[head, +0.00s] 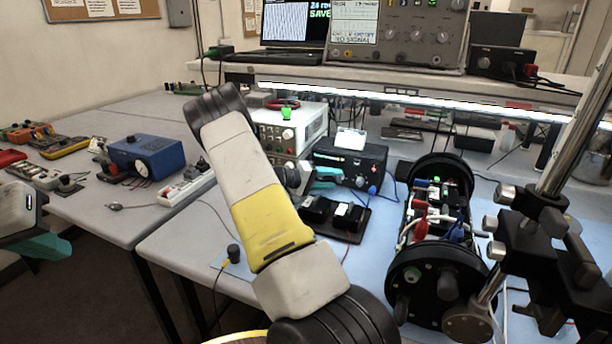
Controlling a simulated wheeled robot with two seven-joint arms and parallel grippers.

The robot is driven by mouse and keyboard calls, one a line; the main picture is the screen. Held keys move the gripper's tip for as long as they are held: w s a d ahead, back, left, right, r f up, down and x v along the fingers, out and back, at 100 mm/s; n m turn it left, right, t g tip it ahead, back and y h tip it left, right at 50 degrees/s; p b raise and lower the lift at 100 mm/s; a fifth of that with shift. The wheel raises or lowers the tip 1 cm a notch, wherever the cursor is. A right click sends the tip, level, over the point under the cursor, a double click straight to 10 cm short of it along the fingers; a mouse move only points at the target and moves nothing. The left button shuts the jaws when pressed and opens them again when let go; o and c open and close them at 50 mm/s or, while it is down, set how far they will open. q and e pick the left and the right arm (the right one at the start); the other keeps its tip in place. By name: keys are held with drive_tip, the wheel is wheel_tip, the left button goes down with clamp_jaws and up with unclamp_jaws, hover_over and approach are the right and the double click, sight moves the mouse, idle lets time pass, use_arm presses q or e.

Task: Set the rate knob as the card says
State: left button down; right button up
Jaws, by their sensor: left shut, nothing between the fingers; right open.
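My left gripper (42,246) is shut and empty at the left edge, away from the box, partly out of view.
A metal stand (560,160) rises at the right. A white instrument (290,130) is behind my arm. A blue device (146,156) and a power strip (187,186) lie on the left table.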

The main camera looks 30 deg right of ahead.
drive_tip(key=shift+d+f, duration=0.1)
drive_tip(key=shift+d, duration=0.35)
clamp_jaws()
